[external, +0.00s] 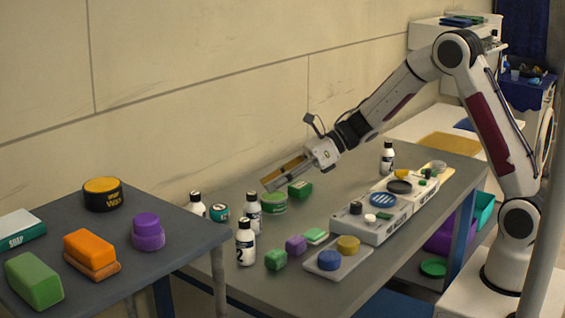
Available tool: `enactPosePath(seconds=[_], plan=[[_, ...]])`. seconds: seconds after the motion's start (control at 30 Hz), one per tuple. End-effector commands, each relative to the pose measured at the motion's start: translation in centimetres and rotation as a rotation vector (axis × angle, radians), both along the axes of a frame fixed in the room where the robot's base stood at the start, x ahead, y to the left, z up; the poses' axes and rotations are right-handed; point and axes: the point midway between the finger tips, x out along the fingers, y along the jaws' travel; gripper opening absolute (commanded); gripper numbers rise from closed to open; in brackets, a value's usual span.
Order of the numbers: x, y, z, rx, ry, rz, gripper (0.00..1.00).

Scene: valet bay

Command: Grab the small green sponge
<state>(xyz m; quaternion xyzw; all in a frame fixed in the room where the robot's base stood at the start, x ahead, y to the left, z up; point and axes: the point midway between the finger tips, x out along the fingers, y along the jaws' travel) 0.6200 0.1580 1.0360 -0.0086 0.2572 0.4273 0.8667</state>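My gripper (272,183) hangs over the back part of the long grey table, pointing down to the left. Its two fingers show side-on with a tan-orange area along them; whether they are apart is unclear. Several green things could be the small green sponge: a small rounded green block (275,260) at the front edge, and a thin green piece with a pale layer (315,236) behind it. A green box (300,189) lies near the wall, close below and right of the gripper. My gripper appears apart from all of them.
White bottles with dark caps (245,245), a green tin (274,203) and a purple block (296,244) stand around. A pale tray (325,266) holds blue and yellow rounds. A long white caddy (372,230) lies right. The left table (150,275) holds larger sponges.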

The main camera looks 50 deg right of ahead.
Motion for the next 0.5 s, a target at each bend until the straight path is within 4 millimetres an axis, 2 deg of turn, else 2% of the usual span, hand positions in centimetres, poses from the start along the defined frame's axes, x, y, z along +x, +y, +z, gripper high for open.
enactPosePath(seconds=[0.03,0.3,0.5], plan=[[-0.5,0.5,-1.2,-0.011,-0.013,0.061,0.35],[-4.6,2.8,-5.8,-0.03,-0.127,0.416,0.35],[-7.7,3.5,-8.2,-0.006,-0.198,0.616,0.35]])
